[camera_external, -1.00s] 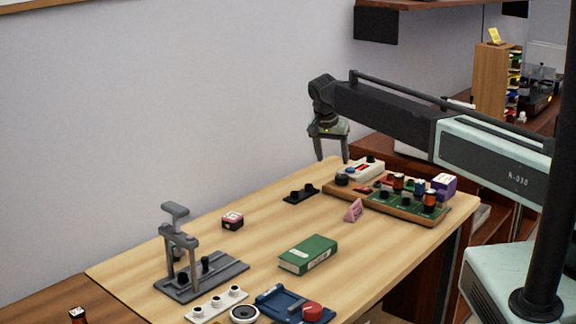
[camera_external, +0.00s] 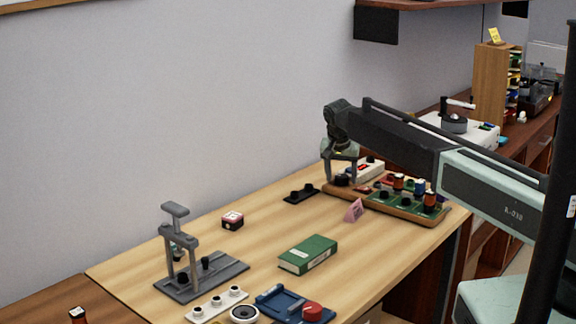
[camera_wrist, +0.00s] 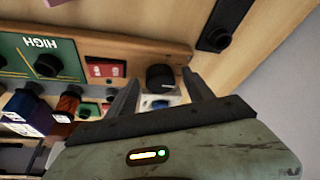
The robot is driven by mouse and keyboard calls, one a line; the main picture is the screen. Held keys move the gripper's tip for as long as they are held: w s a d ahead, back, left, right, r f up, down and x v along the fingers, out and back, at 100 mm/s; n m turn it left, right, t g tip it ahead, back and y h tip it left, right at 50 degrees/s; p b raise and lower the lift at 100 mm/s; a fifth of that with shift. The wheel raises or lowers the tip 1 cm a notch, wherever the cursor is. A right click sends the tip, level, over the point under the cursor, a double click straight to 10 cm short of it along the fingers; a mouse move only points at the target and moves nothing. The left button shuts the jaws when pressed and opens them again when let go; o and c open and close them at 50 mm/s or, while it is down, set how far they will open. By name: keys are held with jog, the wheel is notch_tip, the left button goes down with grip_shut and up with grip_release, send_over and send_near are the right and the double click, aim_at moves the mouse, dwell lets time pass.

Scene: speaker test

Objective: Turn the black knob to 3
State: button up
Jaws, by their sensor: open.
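A round black knob (camera_external: 342,181) sits at the far left corner of the wooden board (camera_external: 406,215). In the wrist view the black knob (camera_wrist: 160,77) shows between my two fingertips, next to a small blue part. My gripper (camera_wrist: 159,80) is open, its fingers pointing down on either side of the knob; I cannot tell whether they touch it. In the external view my gripper (camera_external: 341,176) is low over the board's far left end. No number or pointer is readable on this knob.
A green panel marked HIGH (camera_wrist: 38,58) carries another black knob. A red plate (camera_wrist: 105,70) lies nearby. A pink sign (camera_external: 354,210) and green box (camera_external: 308,254) stand nearer. Bare table lies between.

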jog(key=shift+r, duration=0.1)
grip_shut()
jog(key=shift+m, duration=0.3)
jog(key=m, duration=0.1)
jog(key=m+h, duration=0.1)
jog(key=shift+w+a+m+g, duration=0.15)
jog(key=shift+a+m+g, duration=0.05)
jog(key=shift+m+g, duration=0.1)
jog(key=shift+m+g+h, duration=0.4)
jog(key=shift+m+g, duration=0.1)
jog(key=shift+m, duration=0.9)
grip_release()
